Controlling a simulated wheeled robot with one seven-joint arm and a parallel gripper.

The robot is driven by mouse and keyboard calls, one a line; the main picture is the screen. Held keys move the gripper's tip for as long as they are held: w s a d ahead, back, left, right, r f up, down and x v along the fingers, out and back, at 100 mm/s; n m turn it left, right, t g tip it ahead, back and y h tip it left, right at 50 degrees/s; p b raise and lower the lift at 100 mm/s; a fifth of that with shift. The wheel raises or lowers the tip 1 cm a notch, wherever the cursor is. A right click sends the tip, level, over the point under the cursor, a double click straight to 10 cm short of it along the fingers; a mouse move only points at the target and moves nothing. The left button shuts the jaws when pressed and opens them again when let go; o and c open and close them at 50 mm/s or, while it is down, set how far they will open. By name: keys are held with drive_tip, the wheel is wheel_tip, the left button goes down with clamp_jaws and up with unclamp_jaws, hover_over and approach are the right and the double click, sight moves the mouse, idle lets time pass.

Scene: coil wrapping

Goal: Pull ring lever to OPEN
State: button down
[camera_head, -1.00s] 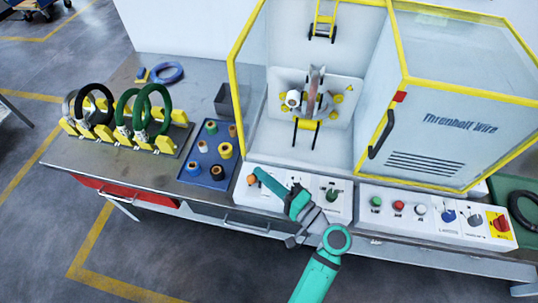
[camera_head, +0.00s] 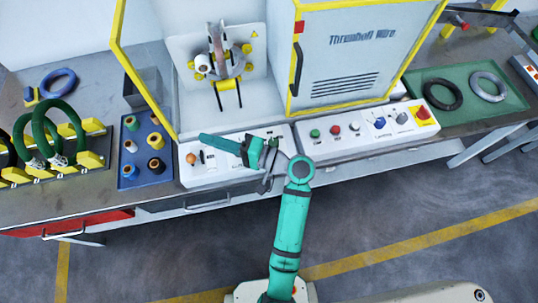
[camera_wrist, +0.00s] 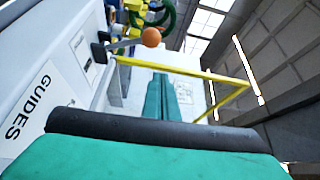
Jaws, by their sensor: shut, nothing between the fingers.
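The lever is a thin rod ending in an orange ball knob (camera_head: 191,158), at the left end of the left white control panel (camera_head: 225,172). In the wrist view the orange knob (camera_wrist: 151,37) stands out from a black base on the panel, marked GUIDES. My gripper (camera_head: 202,138) is shut and empty, its teal fingers pointing left over the panel. In the head view its tips show just above and right of the knob. In the wrist view the fingers (camera_wrist: 160,80) lie together, apart from the knob. The ring head (camera_head: 220,62) stands behind in the machine.
The machine's yellow-edged door (camera_head: 345,60) stands right of the open bay. A blue tray (camera_head: 128,178) with spools and green coils (camera_head: 60,130) on a yellow rack are left. A right control panel (camera_head: 365,132) and a green mat (camera_head: 468,105) with two rings are right.

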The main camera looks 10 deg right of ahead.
drive_tip(key=s+d+f, duration=0.2)
drive_tip(key=d, duration=0.5)
drive_tip(key=s+d+f, duration=0.3)
drive_tip(key=d, duration=0.5)
drive_tip(key=shift+s+d+f, duration=0.2)
drive_tip(key=shift+s, duration=0.1)
